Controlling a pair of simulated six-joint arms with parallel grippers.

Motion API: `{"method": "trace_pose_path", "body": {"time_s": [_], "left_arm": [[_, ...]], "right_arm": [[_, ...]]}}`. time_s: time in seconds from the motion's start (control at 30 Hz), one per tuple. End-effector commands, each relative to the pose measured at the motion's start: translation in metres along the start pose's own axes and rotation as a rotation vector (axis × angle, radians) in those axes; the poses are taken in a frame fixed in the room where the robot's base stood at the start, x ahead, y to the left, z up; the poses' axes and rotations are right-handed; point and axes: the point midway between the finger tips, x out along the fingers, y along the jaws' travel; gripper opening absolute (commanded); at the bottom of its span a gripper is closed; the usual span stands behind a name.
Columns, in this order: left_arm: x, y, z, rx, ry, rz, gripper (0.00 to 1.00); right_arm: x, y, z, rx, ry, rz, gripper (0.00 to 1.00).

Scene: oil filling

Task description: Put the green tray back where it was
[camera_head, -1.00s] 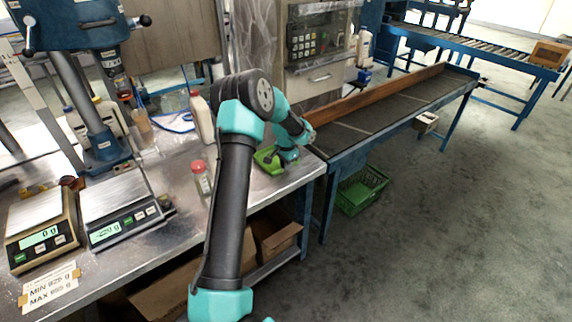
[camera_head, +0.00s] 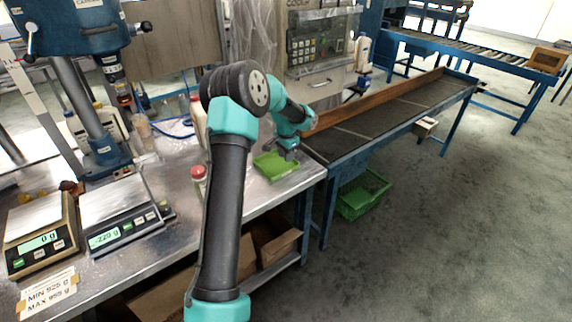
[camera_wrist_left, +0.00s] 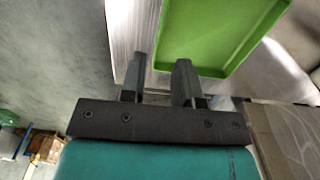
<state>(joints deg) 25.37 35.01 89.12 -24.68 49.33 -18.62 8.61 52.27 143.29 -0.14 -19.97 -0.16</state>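The green tray (camera_head: 272,168) lies flat on the right end of the metal workbench. My left gripper (camera_head: 291,158) is at the tray's right edge, pointing down. In the left wrist view the tray (camera_wrist_left: 215,35) fills the upper middle, and its inside looks empty. The left gripper's two fingers (camera_wrist_left: 158,76) are spread with a gap between them, near one corner of the tray. One finger is outside the tray's side wall and the other overlaps its near edge. Whether they touch the tray is not clear. My right gripper is not in view.
Two scales, one tan (camera_head: 41,241) and one grey (camera_head: 120,215), stand on the bench at left. A red-capped bottle (camera_head: 199,178) is partly hidden by my arm. A conveyor (camera_head: 375,120) adjoins the bench at right, with a green crate (camera_head: 362,194) below.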

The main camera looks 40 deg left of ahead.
Motion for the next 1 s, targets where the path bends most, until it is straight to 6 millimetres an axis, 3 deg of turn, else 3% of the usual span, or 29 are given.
{"method": "trace_pose_path", "body": {"time_s": [0.1, 0.3, 1.0], "left_arm": [[-0.023, 0.0, -0.001, -0.001, 0.003, -0.001, 0.29], [-0.042, 0.0, 0.0, 0.0, 0.001, 0.0, 0.29], [-0.045, 0.0, 0.0, 0.0, 0.0, 0.0, 0.29]], "right_arm": [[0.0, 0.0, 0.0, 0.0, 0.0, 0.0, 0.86], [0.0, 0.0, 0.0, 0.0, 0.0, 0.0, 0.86], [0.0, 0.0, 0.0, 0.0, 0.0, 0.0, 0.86]]}}
